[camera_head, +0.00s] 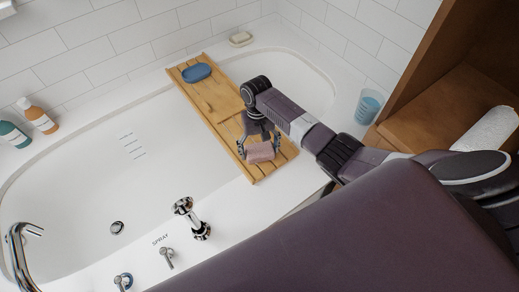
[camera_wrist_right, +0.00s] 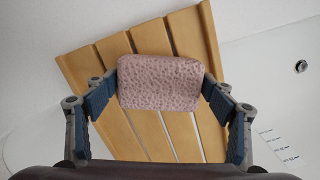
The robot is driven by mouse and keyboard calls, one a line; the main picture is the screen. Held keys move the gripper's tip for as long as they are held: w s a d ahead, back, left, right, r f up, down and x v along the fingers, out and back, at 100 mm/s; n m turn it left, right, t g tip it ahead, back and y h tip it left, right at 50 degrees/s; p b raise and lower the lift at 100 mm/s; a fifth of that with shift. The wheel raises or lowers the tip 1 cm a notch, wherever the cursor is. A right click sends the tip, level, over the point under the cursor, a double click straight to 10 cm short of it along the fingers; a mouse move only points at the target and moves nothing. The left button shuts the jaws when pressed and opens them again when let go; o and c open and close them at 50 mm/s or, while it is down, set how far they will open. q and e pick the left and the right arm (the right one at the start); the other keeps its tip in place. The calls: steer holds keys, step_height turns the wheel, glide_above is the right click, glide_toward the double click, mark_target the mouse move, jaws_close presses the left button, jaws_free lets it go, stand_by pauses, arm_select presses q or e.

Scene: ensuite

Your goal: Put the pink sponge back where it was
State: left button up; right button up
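The pink sponge (camera_head: 261,152) is at the near end of the wooden bath tray (camera_head: 213,103), which lies across the white tub. My right gripper (camera_head: 260,148) is over that end of the tray with its fingers on both sides of the sponge. In the right wrist view the sponge (camera_wrist_right: 159,82) sits between the two blue finger pads (camera_wrist_right: 160,92), which meet its left and right ends. I cannot tell whether the sponge touches the slats or is just above them. My left gripper is not in view.
A blue oval object (camera_head: 197,73) lies on the tray's far end. A soap dish (camera_head: 241,39) stands on the back ledge, and a blue cup (camera_head: 369,106) on the right ledge. Bottles (camera_head: 40,119) stand at left. Chrome taps (camera_head: 192,217) rise from the near rim.

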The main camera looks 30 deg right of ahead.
mark_target(259, 146)
steer(key=shift+o, duration=1)
steer(key=shift+r, duration=0.2)
step_height(259, 146, up, 12)
steer(key=w+p, duration=0.1)
steer(key=shift+w+d, duration=0.15)
steer(key=shift+w, duration=0.05)
steer(key=shift+f, duration=0.1)
